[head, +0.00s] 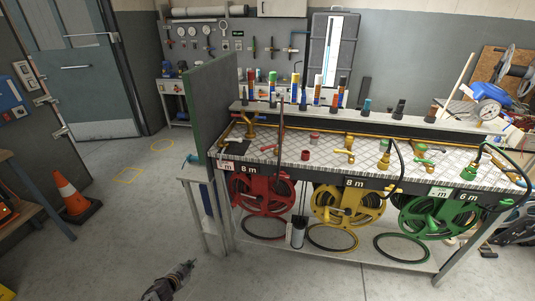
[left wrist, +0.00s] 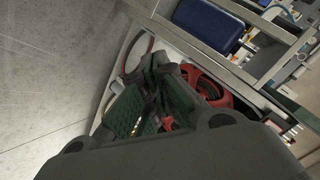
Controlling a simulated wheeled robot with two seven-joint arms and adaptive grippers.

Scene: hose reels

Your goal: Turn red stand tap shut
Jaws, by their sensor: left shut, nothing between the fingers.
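The bench (head: 320,155) has a red, a yellow and a green station. At the red end, a small tap with a red handle (head: 268,148) stands on the bench top, beside a brass fitting (head: 247,124); its exact handle angle is too small to tell. My left gripper (head: 190,265) is low in front of the bench's left end, over the floor, apart from the tap, shut and empty. Its dark fingers with green pads show in the left wrist view (left wrist: 140,105), with the red reel (left wrist: 212,88) behind. My right gripper is not in view.
The red (head: 262,192), yellow (head: 347,205) and green (head: 436,214) reels hang under the bench front. A green-edged panel (head: 211,105) stands at the bench's left end. A traffic cone (head: 72,195) stands far left. The floor between is clear.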

